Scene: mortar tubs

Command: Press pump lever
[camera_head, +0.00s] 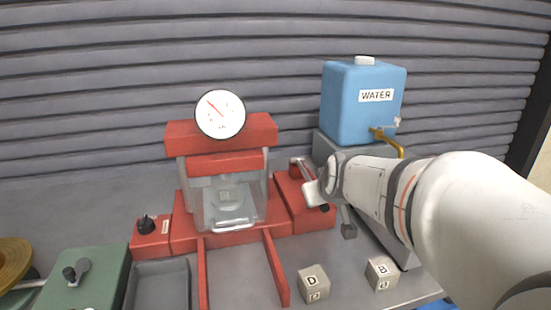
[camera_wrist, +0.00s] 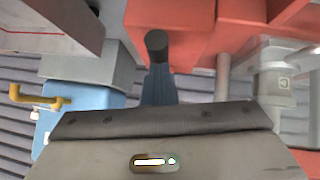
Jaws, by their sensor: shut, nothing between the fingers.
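The red pump body (camera_head: 300,200) is at the right side of the red press. Its lever (camera_head: 297,164) slopes down to the right and ends in a black grip (camera_head: 324,207). A round black grip end also shows in the wrist view (camera_wrist: 157,40). My gripper (camera_head: 314,193) reaches in from the right, shut and empty, and overlaps the lower part of the lever. I cannot tell whether it touches the lever. The gripper's broad dark edge fills the bottom of the wrist view and hides part of the lever area.
A gauge (camera_head: 220,114) tops the press, and a cube (camera_head: 225,194) is behind its clear guard. A blue water tank (camera_head: 361,105) with a brass tap stands behind my arm. Cube D (camera_head: 313,283) and cube B (camera_head: 381,273) sit in front. A grey tray (camera_head: 160,285) is front left.

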